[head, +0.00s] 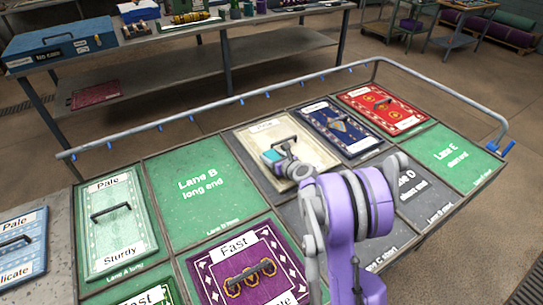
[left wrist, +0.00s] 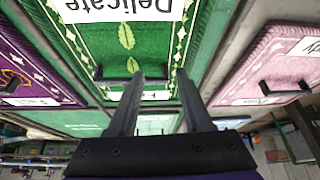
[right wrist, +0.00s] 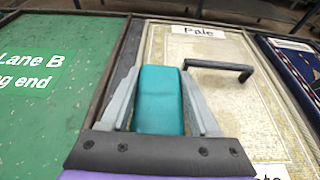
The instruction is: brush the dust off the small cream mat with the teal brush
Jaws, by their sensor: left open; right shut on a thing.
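The small cream mat (head: 293,140) lies in a lane right of the green Lane B panel, with a dark handle and white labels; it fills the middle of the right wrist view (right wrist: 249,112). Its surface looks speckled. The teal brush (right wrist: 159,98) is between the fingers of my right gripper (right wrist: 162,110), which is shut on it at the mat's left edge. Whether the bristles touch the mat is hidden. In the head view the brush (head: 271,156) is beside the mat's handle. My left gripper (left wrist: 155,80) is open and empty over a green mat labelled Delicate (left wrist: 125,35).
A navy mat (head: 340,129) and a red mat (head: 382,107) lie right of the cream mat. The green Lane B panel (head: 203,190) is bare. A purple mat (head: 247,272) lies in front. A metal rail (head: 232,97) runs along the back edge.

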